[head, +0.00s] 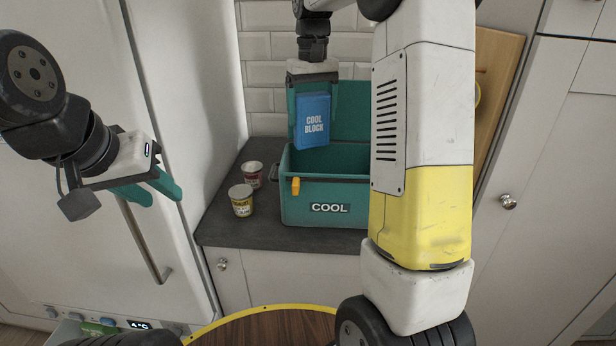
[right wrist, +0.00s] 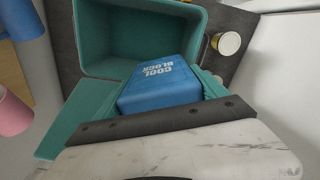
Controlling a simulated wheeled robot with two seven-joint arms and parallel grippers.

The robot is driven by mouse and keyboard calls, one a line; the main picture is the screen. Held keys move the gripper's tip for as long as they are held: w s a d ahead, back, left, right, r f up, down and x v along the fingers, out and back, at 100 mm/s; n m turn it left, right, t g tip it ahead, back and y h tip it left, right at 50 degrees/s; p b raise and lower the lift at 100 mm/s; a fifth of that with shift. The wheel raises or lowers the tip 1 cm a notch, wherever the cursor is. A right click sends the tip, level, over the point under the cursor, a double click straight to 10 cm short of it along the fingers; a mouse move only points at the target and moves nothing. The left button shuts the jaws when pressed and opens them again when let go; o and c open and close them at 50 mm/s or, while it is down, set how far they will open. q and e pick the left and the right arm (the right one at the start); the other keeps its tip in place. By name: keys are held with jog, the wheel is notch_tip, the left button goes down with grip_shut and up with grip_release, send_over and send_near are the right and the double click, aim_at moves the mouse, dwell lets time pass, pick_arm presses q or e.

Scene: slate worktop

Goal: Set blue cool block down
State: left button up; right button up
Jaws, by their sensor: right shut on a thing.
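The blue cool block (head: 313,128) is held upright in my right gripper (head: 313,98), above the left part of the cool box (head: 300,205). The right gripper is shut on it. The block also shows in the right wrist view (right wrist: 158,88), between the teal fingers, with the open box (right wrist: 130,40) beyond it. The box is teal, marked COOL, with its lid raised at the back. The block appears above the rim, not resting on anything. My left gripper (head: 152,190) is at the left in front of the white cabinet, its teal fingers apart and empty.
A yellow-labelled cup (head: 241,200) and a red-labelled cup (head: 252,174) stand on the slate worktop (head: 225,222) left of the box. In the right wrist view, a pink item (right wrist: 12,112) and a blue item (right wrist: 20,18) are at the left edge. My right arm hides the box's right end.

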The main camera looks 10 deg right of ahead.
notch_tip(320, 180, down, 17)
jog(key=shift+r, duration=0.1)
dwell(0.3)
jog(key=o, duration=1.5)
jog(key=shift+o, duration=0.2)
